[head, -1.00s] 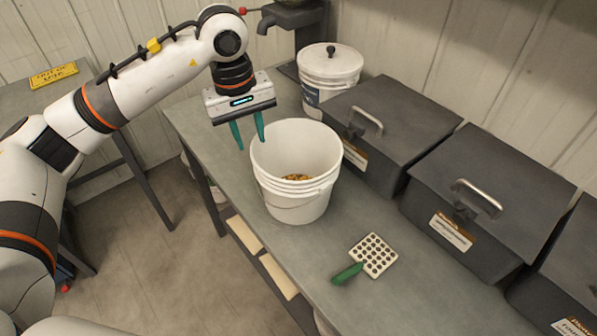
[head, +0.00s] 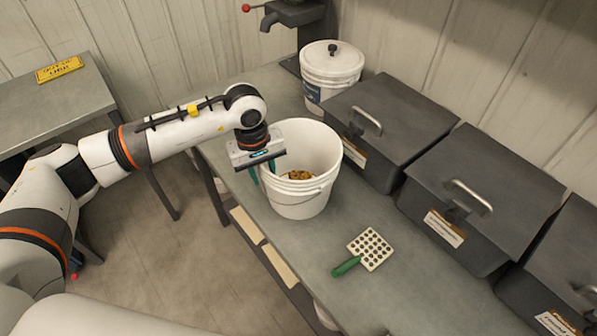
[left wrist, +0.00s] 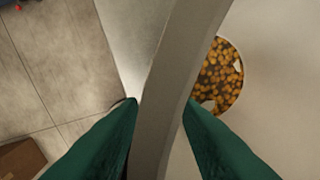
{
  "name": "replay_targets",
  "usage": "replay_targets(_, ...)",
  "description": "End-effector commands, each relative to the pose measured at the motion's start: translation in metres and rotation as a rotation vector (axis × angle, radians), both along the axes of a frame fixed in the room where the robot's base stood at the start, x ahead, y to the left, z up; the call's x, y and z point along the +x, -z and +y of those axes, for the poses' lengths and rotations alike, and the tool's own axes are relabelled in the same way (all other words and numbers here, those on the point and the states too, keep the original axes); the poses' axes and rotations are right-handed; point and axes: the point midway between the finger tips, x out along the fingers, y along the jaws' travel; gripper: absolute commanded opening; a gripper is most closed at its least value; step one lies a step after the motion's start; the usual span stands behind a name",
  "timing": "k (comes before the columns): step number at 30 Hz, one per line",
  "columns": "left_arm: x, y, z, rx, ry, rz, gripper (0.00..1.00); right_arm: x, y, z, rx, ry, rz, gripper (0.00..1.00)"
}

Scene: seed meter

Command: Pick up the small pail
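The open white pail (head: 300,206) stands upright on the grey workbench, with some yellow-brown seeds at its bottom. In the left wrist view the seeds (left wrist: 222,75) show inside, right of the pail's rim (left wrist: 180,60). My left gripper (head: 262,176) is at the pail's left rim, pointing down. Its fingers (left wrist: 160,104) are apart, one outside the wall and one inside, with the rim between them. I see no firm grip on the rim. The pail's wire handle hangs low at its front. My right gripper is not in view.
A lidded white bucket (head: 331,65) stands behind the pail. Dark lidded bins (head: 390,115) line the wall at the right. A perforated scoop with green handle (head: 369,249) lies in front on the workbench (head: 400,290). Another table (head: 50,110) is at the left.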

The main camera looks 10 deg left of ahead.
Motion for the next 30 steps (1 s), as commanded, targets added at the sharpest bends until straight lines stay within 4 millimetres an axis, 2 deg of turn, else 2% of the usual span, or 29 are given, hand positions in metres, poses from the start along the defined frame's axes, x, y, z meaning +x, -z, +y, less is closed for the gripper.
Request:
replay_targets(3,0.0001,0.0001,-0.0001,0.000,0.000,0.000,0.31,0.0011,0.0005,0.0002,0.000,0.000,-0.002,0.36)
replay_targets(9,0.0001,-0.0002,-0.0001,0.000,0.000,0.000,0.00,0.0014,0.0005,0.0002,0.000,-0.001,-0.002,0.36)
replay_targets(30,0.0002,-0.0006,0.0000,-0.001,-0.001,-0.001,0.00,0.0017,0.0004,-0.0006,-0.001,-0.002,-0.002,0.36)
